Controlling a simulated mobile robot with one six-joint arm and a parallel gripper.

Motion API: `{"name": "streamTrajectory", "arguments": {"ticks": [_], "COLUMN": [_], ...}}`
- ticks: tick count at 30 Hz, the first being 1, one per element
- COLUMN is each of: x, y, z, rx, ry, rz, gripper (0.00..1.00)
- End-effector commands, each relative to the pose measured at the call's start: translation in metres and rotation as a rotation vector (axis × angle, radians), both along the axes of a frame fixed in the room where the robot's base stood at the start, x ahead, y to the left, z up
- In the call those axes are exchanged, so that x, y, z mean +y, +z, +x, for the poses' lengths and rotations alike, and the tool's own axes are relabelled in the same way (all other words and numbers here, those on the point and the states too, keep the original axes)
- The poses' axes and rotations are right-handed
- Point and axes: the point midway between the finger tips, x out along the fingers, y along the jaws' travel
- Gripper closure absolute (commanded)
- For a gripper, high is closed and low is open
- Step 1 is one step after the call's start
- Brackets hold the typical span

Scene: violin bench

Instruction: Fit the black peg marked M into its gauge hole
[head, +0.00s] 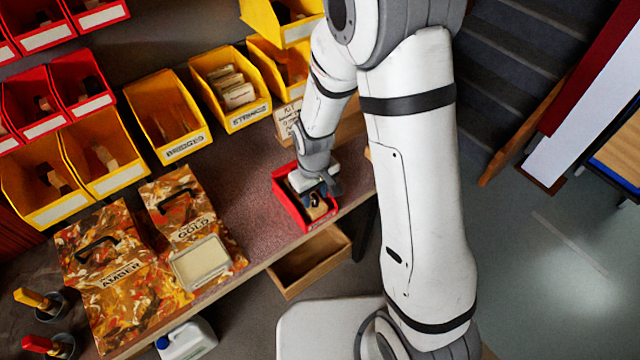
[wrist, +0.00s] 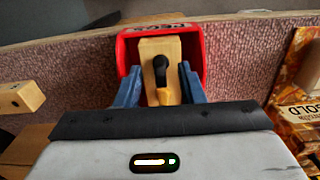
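A red bin labelled PEGS (wrist: 205,45) stands at the bench edge and also shows in the head view (head: 283,205). In it, in the wrist view, are a pale wooden piece (wrist: 172,46) and a black peg (wrist: 160,66) with a rounded head; no M is readable. My gripper (wrist: 160,82) has its blue fingers apart, one on each side of the peg, with visible gaps. In the head view my gripper (head: 326,187) is over the bin. A wooden block with dark holes (wrist: 22,97), possibly the gauge, is at the left of the wrist view.
An open wooden drawer (head: 311,262) sticks out below the bench edge. Patterned bags marked AMBER (head: 125,275) and GOLD (head: 185,215) stand to the left. Yellow bins, including STRINGS (head: 245,118), line the back. Bare bench (head: 235,180) lies between GOLD and the red bin.

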Motion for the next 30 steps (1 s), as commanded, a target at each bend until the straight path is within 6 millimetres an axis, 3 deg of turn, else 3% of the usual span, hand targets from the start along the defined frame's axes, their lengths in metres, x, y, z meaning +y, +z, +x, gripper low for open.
{"name": "streamTrajectory", "arguments": {"ticks": [10, 23, 27, 28, 30], "x": [0.0002, 0.0007, 0.0008, 0.0008, 0.0008], "y": [-0.0040, -0.0038, -0.0038, -0.0038, -0.0039], "z": [-0.0004, -0.0004, -0.0005, -0.0005, -0.0005], "rx": [0.001, 0.000, 0.000, 0.000, 0.001], "ry": [0.001, 0.001, 0.002, 0.002, 0.002], "rz": [-0.001, 0.000, 0.000, 0.000, -0.001], "gripper": [0.65, 1.00, 1.00, 0.94, 0.99]}}
